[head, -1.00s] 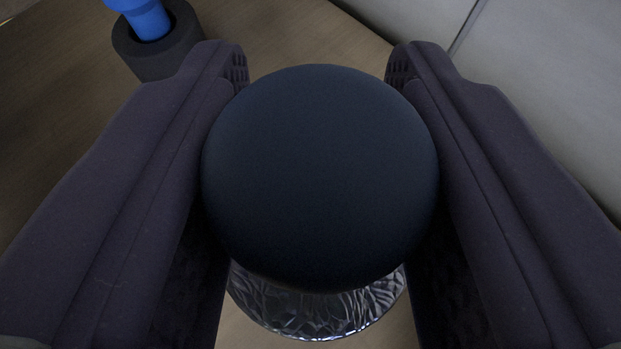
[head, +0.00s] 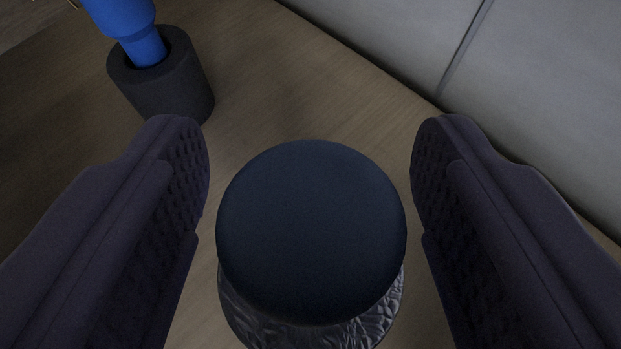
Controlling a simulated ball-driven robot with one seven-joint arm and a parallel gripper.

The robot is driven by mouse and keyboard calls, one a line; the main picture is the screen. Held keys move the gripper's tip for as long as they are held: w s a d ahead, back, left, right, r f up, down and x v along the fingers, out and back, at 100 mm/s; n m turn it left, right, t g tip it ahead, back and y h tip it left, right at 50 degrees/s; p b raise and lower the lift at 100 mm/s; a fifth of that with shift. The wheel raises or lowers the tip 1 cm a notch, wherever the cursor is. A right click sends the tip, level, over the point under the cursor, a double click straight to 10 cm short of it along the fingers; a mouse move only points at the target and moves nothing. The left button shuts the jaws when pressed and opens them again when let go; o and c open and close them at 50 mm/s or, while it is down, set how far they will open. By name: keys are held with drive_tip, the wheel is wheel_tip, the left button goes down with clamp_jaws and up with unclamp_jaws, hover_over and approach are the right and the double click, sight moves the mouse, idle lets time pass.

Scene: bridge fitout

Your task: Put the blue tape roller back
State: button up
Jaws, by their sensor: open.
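A blue object (head: 128,28) with a narrowing lower end stands in a dark round holder (head: 165,90) at the upper left; its top is cut off by the frame. I take this blue object to be the tape roller, but its roller end does not show clearly. My gripper (head: 310,140) is open, its two dark padded fingers wide apart. Between and below them is a round, dark navy cap (head: 311,230) on a clear, crinkle-patterned base (head: 360,325). A gap shows between the cap and each finger.
The holder and the capped item stand on a brown wooden surface (head: 290,95). A pale panelled wall (head: 540,90) with a dark seam runs along the upper right, close beyond the right finger. Bare wood lies between the holder and the wall.

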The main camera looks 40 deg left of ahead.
drive_tip(key=p+v, duration=0.3)
drive_tip(key=v, duration=0.8)
drive_tip(key=shift+s, duration=0.1)
